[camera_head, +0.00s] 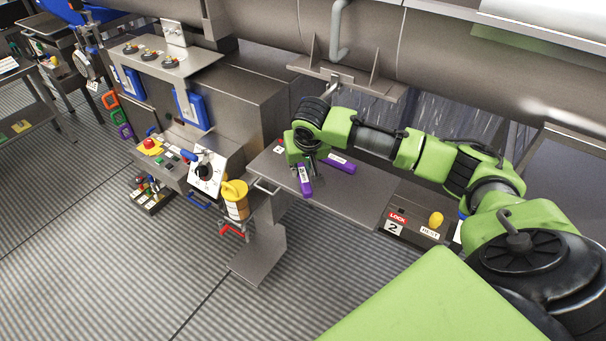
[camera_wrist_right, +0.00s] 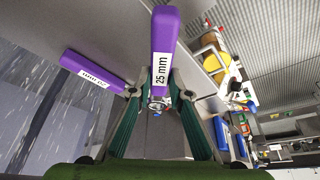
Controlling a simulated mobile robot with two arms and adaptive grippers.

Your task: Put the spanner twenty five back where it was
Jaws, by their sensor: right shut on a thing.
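The spanner twenty five has a purple handle (camera_wrist_right: 161,40) with a white "25 mm" label in the right wrist view. It also shows in the head view (camera_head: 305,183), below my right gripper (camera_head: 309,162). My right gripper is shut on this spanner, whose handle sticks out from between the fingers. Its far end is hidden by the fingers. A second purple-handled spanner (camera_head: 340,162) is beside it at the grey steel shelf (camera_head: 345,190); its label (camera_wrist_right: 93,76) is too small to read surely. I cannot tell whether the held spanner touches the shelf. My left gripper is out of view.
A control box (camera_head: 170,165) with buttons and a dial stands left of the shelf. A yellow-topped container (camera_head: 236,198) is at the shelf's left end. The big drum (camera_head: 440,50) runs behind.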

